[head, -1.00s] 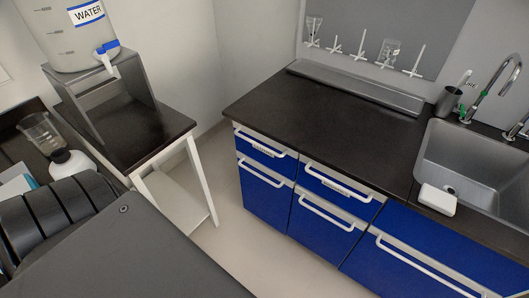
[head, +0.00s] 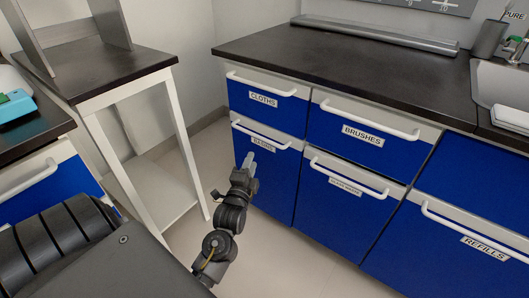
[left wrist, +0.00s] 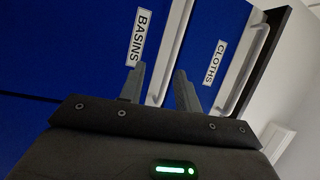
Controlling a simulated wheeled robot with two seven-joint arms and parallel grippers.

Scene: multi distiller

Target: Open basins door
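The blue basins door (head: 273,180) is closed, below the CLOTHS drawer at the left end of the cabinet. Its white bar handle (head: 277,145) runs along its top, above the partly covered BASINS label. My left gripper (head: 248,160) is in front of this door, just below the left part of the handle. In the left wrist view my left gripper (left wrist: 160,84) has its two fingers apart and empty. There the basins handle (left wrist: 176,45) runs between the fingertips; I cannot tell whether it touches them. The BASINS label (left wrist: 139,37) shows beside it. My right gripper is out of view.
The CLOTHS drawer (head: 266,100) with its own handle is just above. The BRUSHES drawer (head: 368,130) and other blue fronts are to the right. A white-legged side table (head: 110,78) stands at the left. Some floor is free before the cabinet.

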